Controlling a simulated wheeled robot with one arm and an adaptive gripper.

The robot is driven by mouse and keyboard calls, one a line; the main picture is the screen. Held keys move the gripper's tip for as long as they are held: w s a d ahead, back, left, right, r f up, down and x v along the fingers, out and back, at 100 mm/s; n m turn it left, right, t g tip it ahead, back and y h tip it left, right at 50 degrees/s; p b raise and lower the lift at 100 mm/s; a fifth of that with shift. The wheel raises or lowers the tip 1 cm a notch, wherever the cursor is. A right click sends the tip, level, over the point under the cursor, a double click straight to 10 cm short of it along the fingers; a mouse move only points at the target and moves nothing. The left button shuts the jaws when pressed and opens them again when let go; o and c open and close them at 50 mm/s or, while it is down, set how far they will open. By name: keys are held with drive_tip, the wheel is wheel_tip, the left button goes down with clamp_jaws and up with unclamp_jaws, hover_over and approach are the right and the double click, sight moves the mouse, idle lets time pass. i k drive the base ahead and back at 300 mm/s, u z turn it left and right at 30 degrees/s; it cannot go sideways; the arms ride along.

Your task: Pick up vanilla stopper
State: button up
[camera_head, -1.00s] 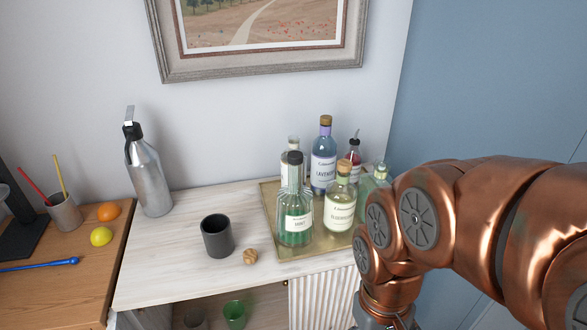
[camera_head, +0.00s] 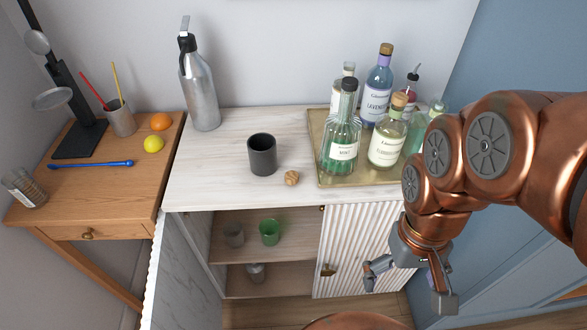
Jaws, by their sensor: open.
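Several stoppered bottles stand on a tray (camera_head: 320,148) on the white cabinet. No label reading vanilla is legible, so I cannot tell which stopper is the vanilla one. A pale bottle at the back left has a light stopper (camera_head: 348,68), and its label is mostly hidden behind the dark-capped mint bottle (camera_head: 341,140). The lavender bottle (camera_head: 376,92) has a cork top, and a front bottle with a yellowish liquid (camera_head: 387,146) has a cork stopper (camera_head: 400,99). My gripper (camera_head: 408,290) is open and empty, low in front of the fluted cabinet door, apart from the bottles.
A dark cup (camera_head: 262,155) and a small brown round object (camera_head: 291,178) stand left of the tray. A steel siphon (camera_head: 200,90) stands at the back. A pourer bottle (camera_head: 411,88) and a green bottle (camera_head: 436,107) crowd the tray's right side, near my arm.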

sight(292, 177)
drive_tip(key=k, duration=1.3)
drive_tip(key=u, duration=0.65)
drive_tip(key=i, duration=0.6)
drive_tip(key=u, duration=0.7)
drive_tip(key=i, duration=0.45)
drive_tip(key=z, duration=0.05)
